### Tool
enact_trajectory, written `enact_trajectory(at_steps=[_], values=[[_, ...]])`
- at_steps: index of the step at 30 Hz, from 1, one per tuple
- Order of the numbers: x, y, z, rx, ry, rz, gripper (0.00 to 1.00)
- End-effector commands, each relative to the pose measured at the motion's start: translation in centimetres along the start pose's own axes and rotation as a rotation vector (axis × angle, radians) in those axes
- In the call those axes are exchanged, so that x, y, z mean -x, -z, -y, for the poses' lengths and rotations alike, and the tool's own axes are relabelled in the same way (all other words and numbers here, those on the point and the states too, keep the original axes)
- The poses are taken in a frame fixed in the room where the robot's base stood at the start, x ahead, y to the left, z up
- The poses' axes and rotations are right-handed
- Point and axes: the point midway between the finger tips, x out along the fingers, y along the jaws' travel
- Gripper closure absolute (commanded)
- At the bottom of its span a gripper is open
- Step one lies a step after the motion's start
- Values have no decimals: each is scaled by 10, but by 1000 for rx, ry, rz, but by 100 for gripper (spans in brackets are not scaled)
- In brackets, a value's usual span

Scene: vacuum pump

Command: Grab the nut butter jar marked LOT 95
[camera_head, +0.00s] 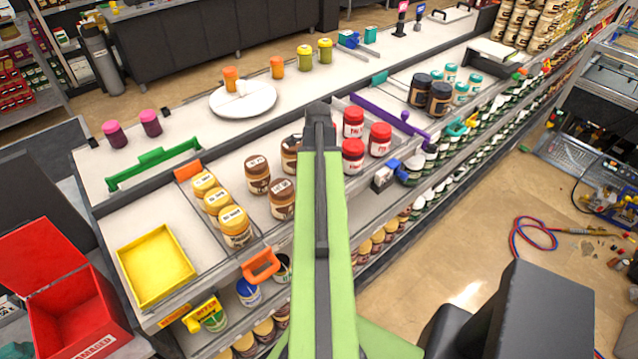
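Jars with white lid labels stand on the counter left of my green arm. One group has yellow lids: a front jar (236,228), a middle jar (217,201) and a back jar (204,184). Beside it stand brown-lidded jars: a front jar (282,200), a back-left jar (257,175) and a back-right jar (290,155) partly hidden by my arm. The label lettering is too small for me to tell which reads LOT 95. My arm reaches up the middle of the view, and its dark far end is above the counter. I cannot make out gripper fingers.
Red-lidded jars (380,139) stand right of my arm, near a purple divider (390,117). A yellow tray (155,268) lies at the counter's left end, with a red bin (72,305) beside it. An orange handle (261,266) sits at the front edge. Red and blue hoses (535,235) lie on the floor.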

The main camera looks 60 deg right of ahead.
Motion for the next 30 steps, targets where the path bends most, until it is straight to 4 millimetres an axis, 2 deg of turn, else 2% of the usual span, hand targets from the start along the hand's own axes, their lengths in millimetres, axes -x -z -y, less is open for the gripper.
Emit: enact_trajectory(at_steps=[2,22,23,30], values=[[1,0,0,0,0,0,5],[1,1,0,-1,0,0,93],[1,1,0,-1,0,0,95],[3,1,0,-2,0,0,95]])
